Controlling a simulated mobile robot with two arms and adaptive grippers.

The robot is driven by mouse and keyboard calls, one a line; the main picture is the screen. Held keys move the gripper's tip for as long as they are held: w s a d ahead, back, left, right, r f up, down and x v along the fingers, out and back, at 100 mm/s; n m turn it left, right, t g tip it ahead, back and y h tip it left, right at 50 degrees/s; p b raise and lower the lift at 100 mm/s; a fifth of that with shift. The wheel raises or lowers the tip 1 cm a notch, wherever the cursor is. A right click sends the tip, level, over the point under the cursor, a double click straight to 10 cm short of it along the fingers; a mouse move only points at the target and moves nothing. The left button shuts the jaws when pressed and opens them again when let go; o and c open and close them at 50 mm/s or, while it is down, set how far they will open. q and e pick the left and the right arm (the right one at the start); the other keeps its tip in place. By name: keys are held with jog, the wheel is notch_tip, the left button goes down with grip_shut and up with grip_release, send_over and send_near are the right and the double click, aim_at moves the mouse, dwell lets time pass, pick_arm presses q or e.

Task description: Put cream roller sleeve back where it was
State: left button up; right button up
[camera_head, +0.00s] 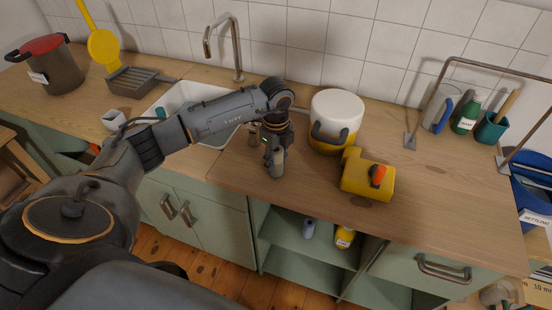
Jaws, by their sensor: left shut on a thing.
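My left gripper (273,148) points down over the counter just right of the sink. My right gripper is not in view.
A white and yellow tub (336,108) and a yellow tool (366,181) stand right of the gripper. The sink (190,96) and tap (236,50) are behind my arm. Open shelves (290,235) lie below. The counter's right part (450,190) is clear.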

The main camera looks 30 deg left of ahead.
pick_arm(q)
jog(key=shift+f, duration=0.15)
jog(key=o, duration=0.9)
jog(key=shift+r, duration=0.2)
notch_tip(320, 180, up, 12)
jog(key=b, duration=0.2)
